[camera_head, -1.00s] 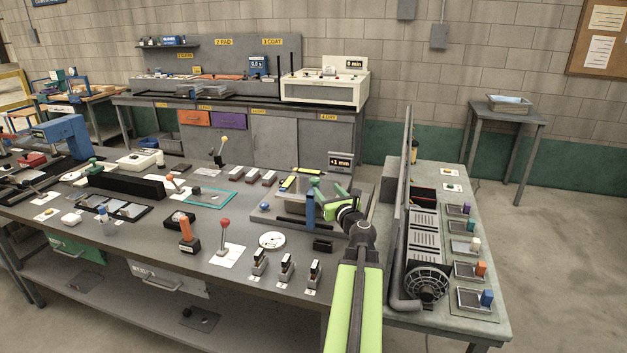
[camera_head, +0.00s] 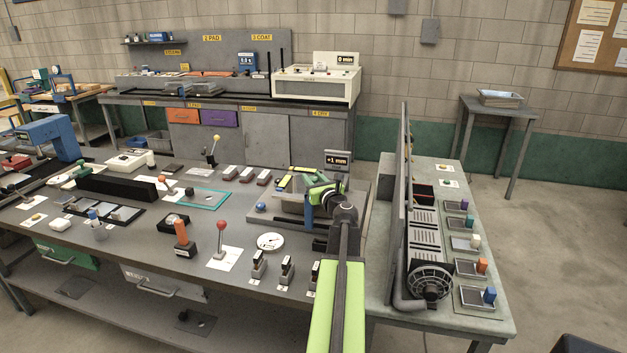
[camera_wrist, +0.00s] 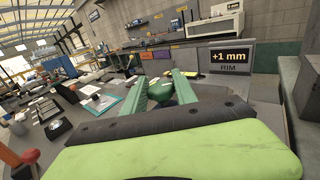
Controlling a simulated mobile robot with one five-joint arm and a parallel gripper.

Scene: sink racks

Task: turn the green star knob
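The green star knob (camera_wrist: 161,91) shows in the wrist view as a dark green rounded shape straight ahead, between the two teal fingers of my gripper (camera_wrist: 163,84). The fingers stand apart, one on each side of it. I cannot tell whether they touch it. In the head view my gripper (camera_head: 318,192) is over the fixture at the right end of the bench. There the knob and the green fingers run together, and the arm hides part of the fixture. A display (camera_wrist: 230,57) reading "+1 mm" and "RIM" stands behind the fixture; it also shows in the head view (camera_head: 337,160).
A red-knobbed lever (camera_head: 222,228), an orange-handled block (camera_head: 182,236), a white round dial (camera_head: 270,242) and several small switches stand left of my arm. A tall grey panel (camera_head: 403,190) rises close on the right, before a side table with coloured blocks.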

